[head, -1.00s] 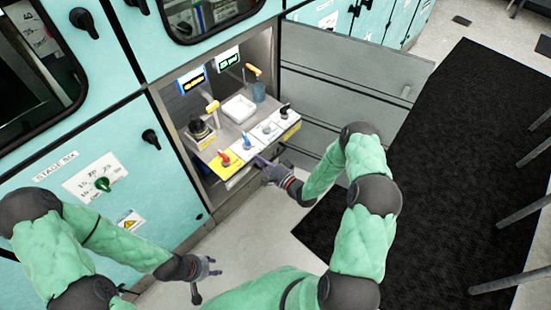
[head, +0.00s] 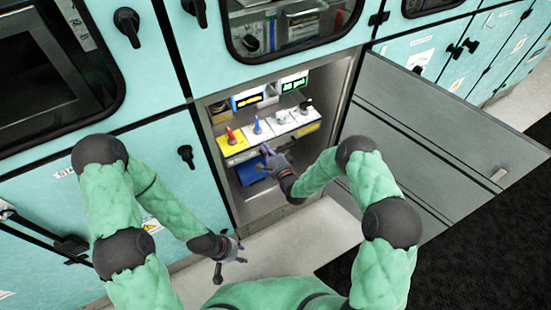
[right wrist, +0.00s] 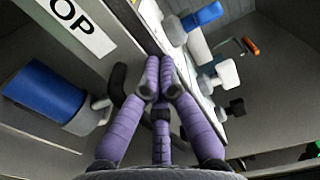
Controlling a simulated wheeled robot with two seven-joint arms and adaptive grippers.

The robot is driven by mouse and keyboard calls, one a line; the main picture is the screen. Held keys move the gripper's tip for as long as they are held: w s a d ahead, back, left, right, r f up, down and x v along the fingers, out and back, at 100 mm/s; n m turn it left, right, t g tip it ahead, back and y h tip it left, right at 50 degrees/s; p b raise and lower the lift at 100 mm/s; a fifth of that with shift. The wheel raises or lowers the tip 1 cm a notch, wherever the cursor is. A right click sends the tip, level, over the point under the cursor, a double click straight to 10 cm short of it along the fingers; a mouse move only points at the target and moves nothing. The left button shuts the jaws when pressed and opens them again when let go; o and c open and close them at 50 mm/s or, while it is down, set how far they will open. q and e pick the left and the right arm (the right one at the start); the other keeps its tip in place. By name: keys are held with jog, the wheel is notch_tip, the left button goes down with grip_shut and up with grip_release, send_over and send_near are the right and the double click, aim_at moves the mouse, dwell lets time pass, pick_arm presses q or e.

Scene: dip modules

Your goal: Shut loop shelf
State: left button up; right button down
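The loop shelf (head: 268,139) is a slide-out panel with a yellow, white and grey top and several coloured valve handles. It sits mostly inside the open cabinet bay. My right gripper (head: 274,156) is at the shelf's front edge. In the right wrist view its purple fingers (right wrist: 160,75) are bunched together beside the shelf, with a dark curved part among them. I cannot tell whether the tips touch the shelf. A white label (right wrist: 75,18) ending in "OP" shows there. My left gripper (head: 228,255) hangs low before the cabinet, empty, its fingers spread.
The grey cabinet door (head: 440,140) stands open to the right of the bay. A blue object (head: 250,172) sits below the shelf, and a blue cylinder (right wrist: 45,90) shows in the wrist view. Two lit displays (head: 248,97) are behind the shelf. Pale floor lies in front.

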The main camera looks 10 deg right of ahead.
aim_at(263, 140)
jog(key=b+x, duration=0.1)
jog(key=x, duration=0.2)
pick_arm(q)
jog(key=shift+f, duration=0.65)
pick_arm(e)
jog(key=shift+w+r, duration=0.15)
jog(key=shift+r, duration=0.1)
pick_arm(q)
jog(key=shift+s, duration=0.1)
